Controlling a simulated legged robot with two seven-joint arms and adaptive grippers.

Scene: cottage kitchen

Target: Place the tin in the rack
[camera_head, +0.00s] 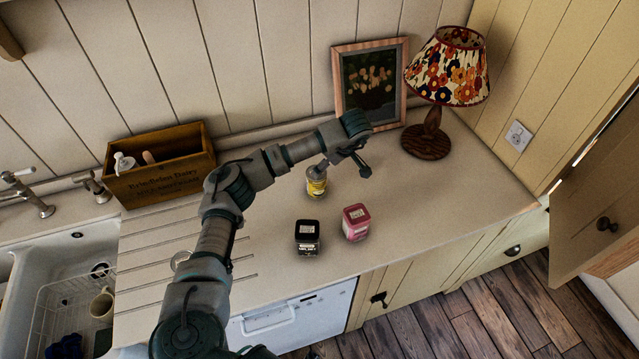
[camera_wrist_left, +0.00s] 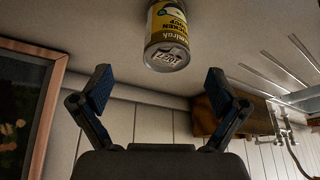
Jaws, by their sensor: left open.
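The tin with a yellow label (camera_head: 317,186) stands upright on the counter, in the middle of the head view. It also shows at the top of the left wrist view (camera_wrist_left: 168,30), upside down there, with its silver lid end toward the fingers. My left gripper (camera_head: 343,166) is beside the tin, just right of it and a little higher in the head view. In the wrist view its two fingers are spread with nothing between them, and the tin lies beyond the fingertips. A white wire rack (camera_head: 52,312) sits in the sink at the left. My right gripper is not in view.
A black-lidded jar (camera_head: 307,238) and a pink jar (camera_head: 356,222) stand in front of the tin. A wooden box (camera_head: 160,170), framed picture (camera_head: 371,82) and lamp (camera_head: 432,140) line the back. A mug (camera_head: 102,304) is in the rack. The right counter is clear.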

